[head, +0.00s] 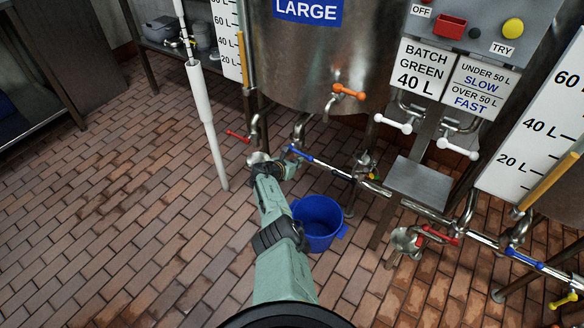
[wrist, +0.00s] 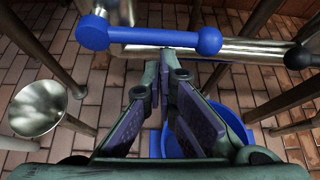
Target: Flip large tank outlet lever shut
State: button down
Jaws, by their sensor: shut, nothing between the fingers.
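The large tank (head: 345,55), with its blue LARGE sign, stands at the top middle of the head view. An orange-handled lever (head: 348,91) sticks out at its lower front. Below, a blue-handled lever (head: 300,156) lies along the low pipe. In the wrist view the blue lever (wrist: 150,36) runs crosswise at the top, just ahead of my gripper (wrist: 168,58). My gripper is shut and empty, its tips close beneath the handle; I cannot tell whether they touch. In the head view my gripper is mostly hidden by my wrist.
A blue bucket (head: 318,222) stands on the tiled floor under the pipe. A red lever (head: 238,136) is left of the blue one. A white pole (head: 206,120) stands to the left. White-handled levers (head: 393,124) and a metal step (head: 420,181) are to the right. Floor at left is clear.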

notch_tip(320, 180, down, 4)
jog(key=b, duration=0.2)
jog(key=p+v, duration=0.6)
jog(key=v, duration=0.4)
jog(key=shift+s+r, duration=0.2)
jog(key=shift+s, duration=0.25)
